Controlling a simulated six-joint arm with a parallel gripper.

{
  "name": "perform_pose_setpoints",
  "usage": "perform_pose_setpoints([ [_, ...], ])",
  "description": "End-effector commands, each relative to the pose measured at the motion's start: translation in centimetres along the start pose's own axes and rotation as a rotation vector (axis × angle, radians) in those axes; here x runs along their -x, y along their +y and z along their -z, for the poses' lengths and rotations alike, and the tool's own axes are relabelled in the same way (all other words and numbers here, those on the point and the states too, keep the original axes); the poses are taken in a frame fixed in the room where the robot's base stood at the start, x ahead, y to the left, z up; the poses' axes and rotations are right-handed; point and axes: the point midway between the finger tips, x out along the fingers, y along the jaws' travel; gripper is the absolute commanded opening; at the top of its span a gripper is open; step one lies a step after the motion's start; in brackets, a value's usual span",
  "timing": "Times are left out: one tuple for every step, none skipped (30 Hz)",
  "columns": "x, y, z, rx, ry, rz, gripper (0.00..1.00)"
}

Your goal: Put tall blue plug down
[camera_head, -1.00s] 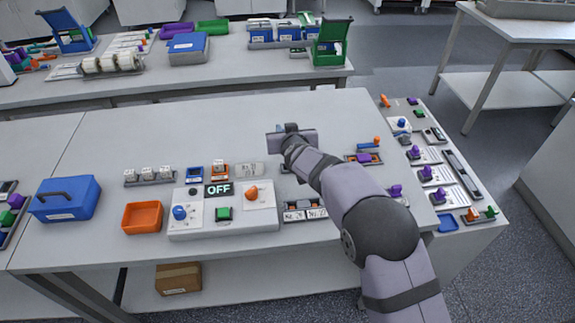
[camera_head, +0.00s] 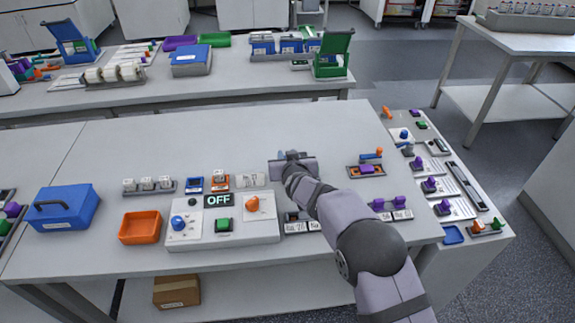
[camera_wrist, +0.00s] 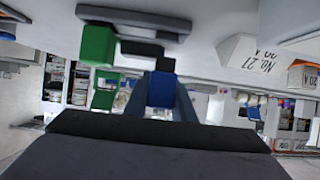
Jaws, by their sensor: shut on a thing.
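My gripper (camera_wrist: 160,92) is shut on the tall blue plug (camera_wrist: 161,89), which stands between its fingers in the wrist view, with a dark part at its end. In the head view my gripper (camera_head: 291,158) is over the white table, right of the paper label roll beside the control panel. The plug is mostly hidden there by my wrist. In the wrist view a grey holder (camera_wrist: 115,15) with a green block (camera_wrist: 97,46) and a dark block lies close to the plug. I cannot tell whether the plug touches them.
The control panel (camera_head: 190,237) reads OFF. An orange tray (camera_head: 141,227) and a blue toolbox (camera_head: 66,206) stand to its left. A holder with a purple plug (camera_head: 367,169) is to the right of my gripper. The table behind my gripper is clear.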

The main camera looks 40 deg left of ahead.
Motion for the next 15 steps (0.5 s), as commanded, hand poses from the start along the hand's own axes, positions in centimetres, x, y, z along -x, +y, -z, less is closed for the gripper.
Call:
perform_pose_setpoints([
  [-0.3, 0.0, -0.7, 0.0, -0.003, 0.0, 0.0],
  [-0.4, 0.0, -1.1, 0.0, -0.003, 0.0, 0.0],
  [-0.6, 0.0, -1.4, 0.0, -0.002, 0.0, 0.0],
  [-0.8, 0.0, -1.7, 0.0, -0.003, -0.001, 0.0],
  [-1.0, 0.0, -2.1, 0.001, -0.003, -0.001, 0.0],
  [-1.1, 0.0, -2.4, 0.0, -0.002, 0.0, 0.0],
  [-1.2, 0.0, -2.6, 0.0, -0.002, 0.0, 0.0],
  [-1.3, 0.0, -2.8, 0.001, -0.001, 0.0, 0.0],
  [-1.4, 0.0, -3.0, -0.001, -0.001, 0.0, 0.0],
  [-1.5, 0.0, -3.1, -0.001, 0.0, 0.0, 0.0],
  [-1.5, 0.0, -3.1, -0.001, 0.0, 0.0, 0.0],
  [-1.5, 0.0, -3.1, -0.001, 0.0, 0.0, 0.0],
  [-1.5, 0.0, -3.1, -0.001, 0.001, 0.0, 0.0],
  [-1.5, 0.0, -3.1, -0.001, 0.001, 0.0, 0.0],
  [-1.5, 0.0, -3.1, -0.001, 0.0, 0.0, 0.0],
])
